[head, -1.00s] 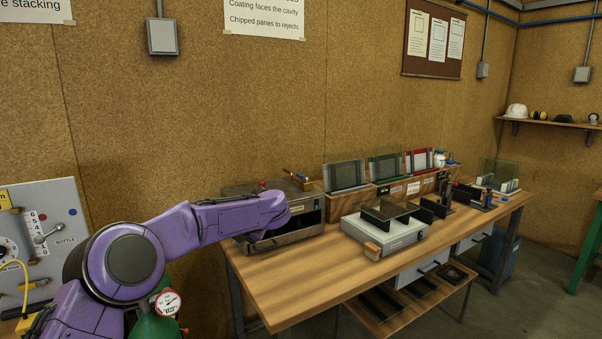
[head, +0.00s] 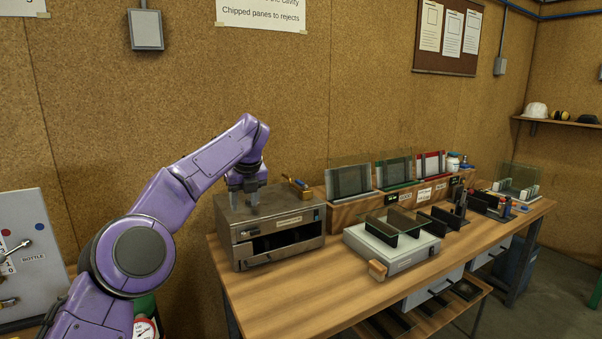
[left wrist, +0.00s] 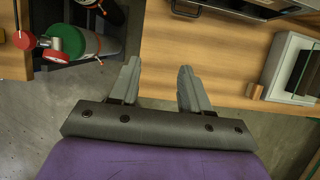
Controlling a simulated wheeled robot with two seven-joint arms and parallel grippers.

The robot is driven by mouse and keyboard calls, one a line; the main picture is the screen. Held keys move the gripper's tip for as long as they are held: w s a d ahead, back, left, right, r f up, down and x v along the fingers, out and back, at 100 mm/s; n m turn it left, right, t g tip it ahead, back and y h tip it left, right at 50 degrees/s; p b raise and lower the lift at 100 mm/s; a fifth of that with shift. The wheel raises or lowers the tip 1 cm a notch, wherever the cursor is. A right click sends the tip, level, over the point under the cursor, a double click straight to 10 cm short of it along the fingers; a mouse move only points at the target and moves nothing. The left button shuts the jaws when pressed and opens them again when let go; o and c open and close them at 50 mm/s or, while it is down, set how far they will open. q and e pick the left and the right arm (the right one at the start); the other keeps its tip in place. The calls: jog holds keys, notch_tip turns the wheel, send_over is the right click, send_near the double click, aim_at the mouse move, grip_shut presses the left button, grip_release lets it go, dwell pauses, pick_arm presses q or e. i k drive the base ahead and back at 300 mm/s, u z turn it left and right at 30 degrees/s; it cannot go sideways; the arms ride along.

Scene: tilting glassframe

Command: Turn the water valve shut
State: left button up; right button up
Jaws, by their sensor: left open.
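The water valve (head: 299,186) is a small brass fitting with a blue handle. It stands at the back right of the steel box (head: 276,222) on the workbench, by the wall. The handle's exact angle is too small to tell. My left gripper (head: 243,202) points down over the left part of the box top, to the left of the valve and apart from it. In the left wrist view its two fingers (left wrist: 158,87) are spread with nothing between them. The valve does not show in that view. My right gripper is not in view.
Right of the box, a white unit (head: 390,253) carries dark glass. Behind it, a wooden rack (head: 345,214) holds glass panes close to the valve's right. A green cylinder (left wrist: 92,45) with a red valve stands left of the bench. The bench's front left (head: 245,290) is clear.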

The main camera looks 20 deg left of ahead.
aim_at(298, 182)
jog(key=z, duration=0.05)
jog(key=i, duration=1.55)
